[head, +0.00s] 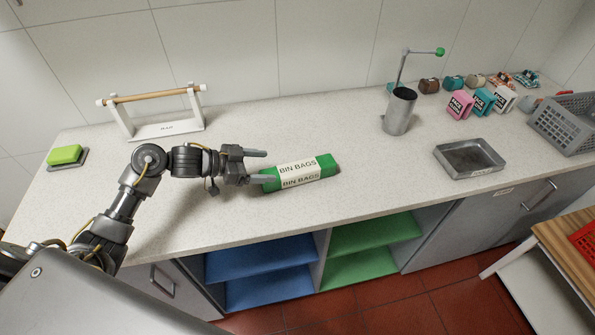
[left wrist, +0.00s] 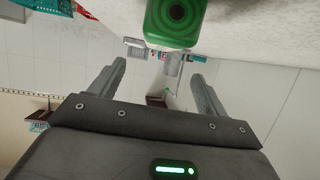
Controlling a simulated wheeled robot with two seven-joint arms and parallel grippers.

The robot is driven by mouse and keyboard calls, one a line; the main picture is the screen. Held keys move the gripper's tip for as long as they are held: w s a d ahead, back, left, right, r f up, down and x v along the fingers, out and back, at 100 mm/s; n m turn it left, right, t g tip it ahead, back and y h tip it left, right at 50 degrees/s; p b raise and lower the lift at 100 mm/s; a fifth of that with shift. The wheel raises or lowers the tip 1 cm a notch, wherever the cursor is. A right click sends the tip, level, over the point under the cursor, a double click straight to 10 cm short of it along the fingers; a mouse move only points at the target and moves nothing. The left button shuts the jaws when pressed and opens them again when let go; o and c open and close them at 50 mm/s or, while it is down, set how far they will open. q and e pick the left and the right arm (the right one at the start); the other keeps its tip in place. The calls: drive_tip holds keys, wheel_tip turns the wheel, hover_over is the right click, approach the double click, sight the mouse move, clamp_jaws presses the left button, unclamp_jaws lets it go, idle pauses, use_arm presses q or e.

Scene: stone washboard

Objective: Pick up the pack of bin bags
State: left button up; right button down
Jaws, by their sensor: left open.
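The pack of bin bags (head: 299,172) is a green roll with a white label, lying on the speckled counter (head: 330,215) in the middle of the head view. My left gripper (head: 264,166) is open at the left end of the pack, with its fingers pointing right towards it. In the left wrist view the round green end of the pack (left wrist: 177,18) shows at the top, beyond the open fingers (left wrist: 155,85) and off the line between them. Nothing is between the fingers. My right gripper is not in view.
A roll holder (head: 155,109) stands behind my left arm, and a green sponge (head: 65,155) lies far left. A metal cylinder (head: 399,111), a shallow metal tray (head: 470,158) and a grey basket (head: 567,123) stand to the right. The counter around the pack is clear.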

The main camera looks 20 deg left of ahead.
sight(293, 168)
use_arm(q)
drive_tip(key=x, duration=0.4)
drive_tip(key=shift+w, duration=0.2)
drive_tip(key=shift+s+f, duration=0.1)
drive_tip(key=shift+d+p, duration=0.2)
drive_tip(key=shift+p, duration=0.25)
drive_tip(key=p+x, duration=0.1)
drive_tip(key=x, duration=0.3)
drive_tip(key=shift+a+f, duration=0.1)
drive_tip(key=shift+f, duration=0.1)
drive_tip(key=shift+w+d+f, duration=0.2)
drive_tip(key=shift+d+f, duration=0.05)
drive_tip(key=shift+d, duration=0.1)
drive_tip(key=shift+a, duration=0.1)
drive_tip(key=shift+c, duration=0.7)
drive_tip(key=c, duration=1.1)
drive_tip(key=shift+o, duration=0.2)
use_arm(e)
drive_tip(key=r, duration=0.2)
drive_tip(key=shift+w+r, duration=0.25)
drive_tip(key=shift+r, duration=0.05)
